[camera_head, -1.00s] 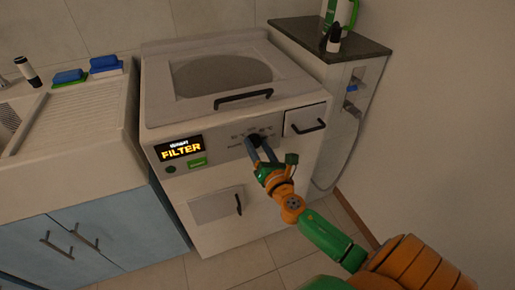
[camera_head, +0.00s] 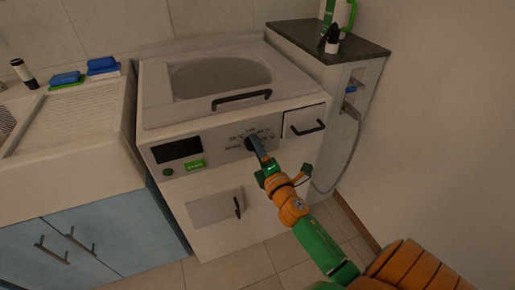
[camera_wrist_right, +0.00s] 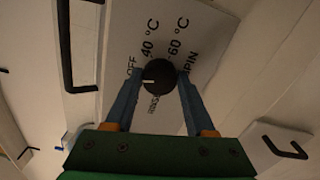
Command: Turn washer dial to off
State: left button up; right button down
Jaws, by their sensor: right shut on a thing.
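The washer (camera_head: 230,225) is a white top-loading machine with a front control panel. Its black dial (camera_head: 250,143) is on the panel's right part; in the right wrist view the dial (camera_wrist_right: 158,76) has a white mark pointing left, near the lower end of the OFF label (camera_wrist_right: 131,65). Labels for 40 °C, 60 °C, SPIN and RINSE surround the dial. My right gripper (camera_head: 258,150) is at the panel, and its two blue fingers (camera_wrist_right: 159,80) are shut on the dial from both sides. The washer's display (camera_head: 179,149) is dark. My left gripper is not in view.
A green button (camera_head: 195,165) is below the display. A drawer with a black handle (camera_head: 307,130) is right of the dial, and a lid handle (camera_head: 242,99) is above. A sink counter (camera_head: 85,125) stands left. A narrow cabinet (camera_head: 345,115) stands right.

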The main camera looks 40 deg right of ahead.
jog(key=shift+m, duration=1)
jog(key=shift+c, duration=1.2)
grip_release()
jog(key=v, duration=0.7)
